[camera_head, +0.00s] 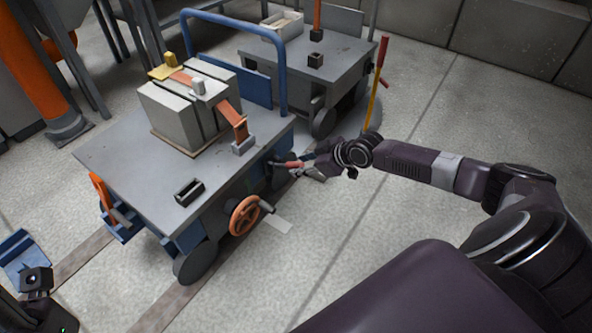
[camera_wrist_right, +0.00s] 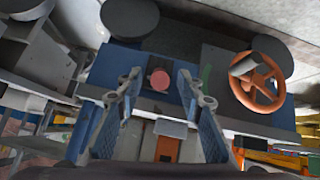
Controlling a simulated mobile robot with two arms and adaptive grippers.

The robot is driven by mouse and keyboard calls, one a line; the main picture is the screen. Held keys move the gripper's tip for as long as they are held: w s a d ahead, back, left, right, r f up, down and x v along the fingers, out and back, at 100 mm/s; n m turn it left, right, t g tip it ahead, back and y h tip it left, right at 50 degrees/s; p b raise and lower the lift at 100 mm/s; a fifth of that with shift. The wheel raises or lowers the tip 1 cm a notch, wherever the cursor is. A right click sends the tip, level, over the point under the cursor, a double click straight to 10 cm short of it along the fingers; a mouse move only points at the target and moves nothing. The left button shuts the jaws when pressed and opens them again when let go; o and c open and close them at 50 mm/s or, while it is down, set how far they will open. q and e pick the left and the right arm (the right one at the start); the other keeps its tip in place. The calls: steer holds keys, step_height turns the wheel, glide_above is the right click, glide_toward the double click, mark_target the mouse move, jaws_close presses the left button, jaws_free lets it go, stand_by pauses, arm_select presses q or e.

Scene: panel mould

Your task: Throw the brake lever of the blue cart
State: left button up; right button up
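The blue cart (camera_head: 105,155) has a grey top, a blue push bar and dark wheels. A short lever with a red end (camera_head: 290,164) sticks out from its right side. In the right wrist view its round red end (camera_wrist_right: 159,80) shows end-on, between my open fingers. My right gripper (camera_head: 312,168) is at this lever; I cannot tell whether it touches. An orange handle (camera_head: 102,190) stands in a blue bracket at the cart's left end. My left gripper (camera_head: 24,255) is at the lower left edge, away from the cart and partly cut off.
An orange handwheel (camera_head: 245,215) sits on the cart's near side and also shows in the right wrist view (camera_wrist_right: 257,82). A grey block mould (camera_head: 170,115) stands on top. A second cart (camera_head: 345,58) stands behind, beside a yellow post with red top (camera_head: 376,85). Floor at right is clear.

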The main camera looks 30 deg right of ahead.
mark_target(288, 165)
steer(key=shift+b+x, duration=0.4)
steer(key=shift+x, duration=0.85)
steer(key=shift+c, duration=0.6)
jaws_close()
